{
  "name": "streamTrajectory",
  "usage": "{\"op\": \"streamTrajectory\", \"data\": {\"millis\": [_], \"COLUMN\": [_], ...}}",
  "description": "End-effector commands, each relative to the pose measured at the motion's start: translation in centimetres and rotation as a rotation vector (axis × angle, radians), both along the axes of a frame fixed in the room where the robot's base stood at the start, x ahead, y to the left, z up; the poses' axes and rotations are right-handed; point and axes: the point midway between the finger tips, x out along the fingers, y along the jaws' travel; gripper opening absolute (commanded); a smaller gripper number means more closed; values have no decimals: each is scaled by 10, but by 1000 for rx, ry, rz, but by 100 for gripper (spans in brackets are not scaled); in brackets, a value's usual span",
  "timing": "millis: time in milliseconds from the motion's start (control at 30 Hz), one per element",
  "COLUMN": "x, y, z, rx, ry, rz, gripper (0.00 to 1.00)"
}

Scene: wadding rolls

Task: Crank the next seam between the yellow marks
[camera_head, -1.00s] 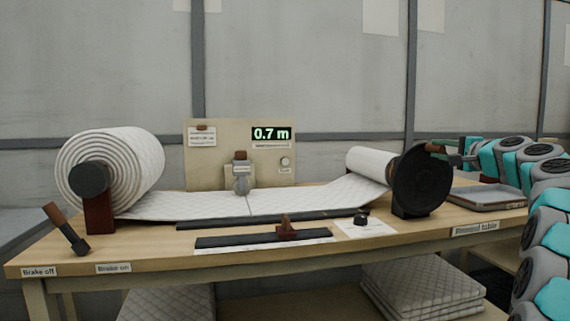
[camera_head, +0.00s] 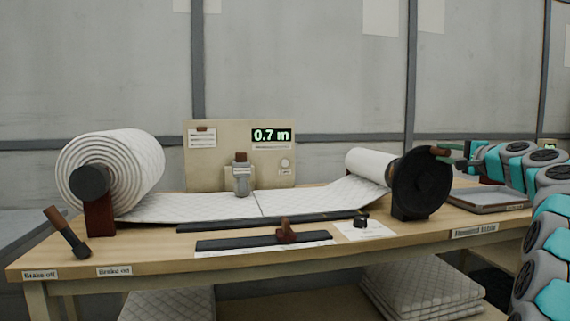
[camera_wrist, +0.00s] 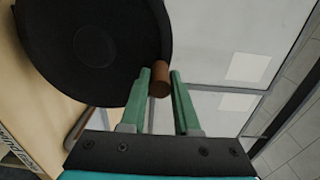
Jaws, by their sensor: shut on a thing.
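The white quilted wadding runs from the large roll (camera_head: 112,172) at left across the table to the smaller take-up roll (camera_head: 370,162) at right. A thin seam line (camera_head: 258,203) crosses the flat wadding (camera_head: 200,206), slightly right of the grey counter device (camera_head: 241,180). I cannot make out the yellow marks. The black crank disc (camera_head: 421,182) stands at the right roll's end. My gripper (camera_wrist: 160,74) is shut on its brown crank handle (camera_wrist: 160,84), with a green finger on each side. In the head view my gripper (camera_head: 455,156) is at the disc's upper right.
A brake lever (camera_head: 67,232) leans at left, by the "Brake off" and "Brake on" labels. A dark bar with a brown knob (camera_head: 286,231) lies in front. A tray (camera_head: 488,198) sits right of the disc.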

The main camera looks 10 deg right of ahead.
Motion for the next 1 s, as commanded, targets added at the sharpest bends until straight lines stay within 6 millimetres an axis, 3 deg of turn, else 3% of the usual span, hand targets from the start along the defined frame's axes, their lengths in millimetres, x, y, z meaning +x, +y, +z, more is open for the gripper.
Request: {"op": "streamTrajectory", "data": {"millis": [1000], "x": [2], "y": [-18], "z": [-7], "rx": [0], "ry": [3], "rz": [1], "gripper": [8]}}
